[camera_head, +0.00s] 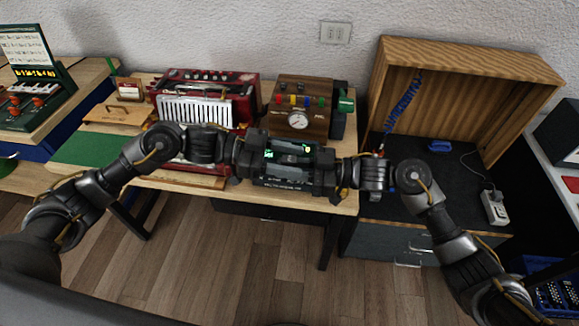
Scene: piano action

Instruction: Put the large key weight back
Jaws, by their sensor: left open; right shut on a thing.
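My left gripper (262,158) and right gripper (318,170) face each other over the front middle of the wooden table (345,207). Their dark bodies nearly meet, with green lights showing between them. The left gripper is open. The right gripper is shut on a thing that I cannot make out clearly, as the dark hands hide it. I cannot pick out the large key weight or its place with certainty in this view.
A red accordion (195,108) and a wooden box with a gauge (301,105) stand behind my grippers. A large open wooden cabinet (460,75) stands right, with a blue coiled cord (403,100). A green keyed device (35,90) with a sheet is far left.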

